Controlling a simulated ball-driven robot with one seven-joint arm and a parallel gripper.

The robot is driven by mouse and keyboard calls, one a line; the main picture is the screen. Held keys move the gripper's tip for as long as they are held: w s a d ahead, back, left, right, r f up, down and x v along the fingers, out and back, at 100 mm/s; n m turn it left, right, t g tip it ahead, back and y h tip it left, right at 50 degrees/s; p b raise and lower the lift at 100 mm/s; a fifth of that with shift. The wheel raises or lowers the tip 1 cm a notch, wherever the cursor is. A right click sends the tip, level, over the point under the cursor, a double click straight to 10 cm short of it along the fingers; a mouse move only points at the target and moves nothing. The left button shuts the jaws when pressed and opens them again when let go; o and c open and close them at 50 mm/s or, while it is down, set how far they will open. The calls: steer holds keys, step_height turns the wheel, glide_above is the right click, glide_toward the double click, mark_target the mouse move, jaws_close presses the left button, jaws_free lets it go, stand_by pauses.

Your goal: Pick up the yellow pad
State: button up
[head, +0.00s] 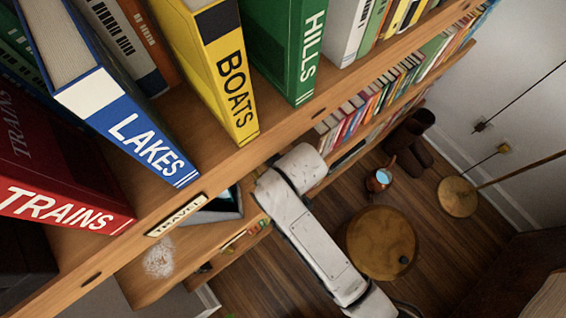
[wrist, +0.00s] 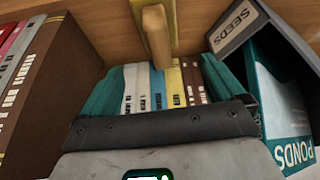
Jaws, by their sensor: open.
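I cannot make out a yellow pad for certain. In the wrist view a narrow yellow spine (wrist: 177,88) stands upright in a row of books straight ahead, between a blue spine and brown ones. It could be the pad or a book. My gripper (wrist: 161,68) has its two teal fingers apart on either side of this row. Nothing is held, and the row appears beyond the fingers. In the head view my gripper is hidden under the upper shelf. A large yellow book marked BOATS (head: 222,72) stands on that shelf.
A wooden piece (wrist: 157,36) hangs above and between my fingers. A brown book (wrist: 40,85) is close on the left. A grey SEEDS holder (wrist: 238,27) and a teal PONDS book (wrist: 272,105) crowd the right. A round table (head: 380,243) stands on the floor.

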steer(key=x, duration=0.5)
steer(key=shift+d, duration=0.15)
steer(key=shift+s+x, duration=0.15)
steer(key=shift+x, duration=1.1)
steer(key=shift+s+x, duration=0.15)
steer(key=shift+x, duration=1.15)
steer(key=shift+f, duration=0.1)
steer(key=c, duration=1.2)
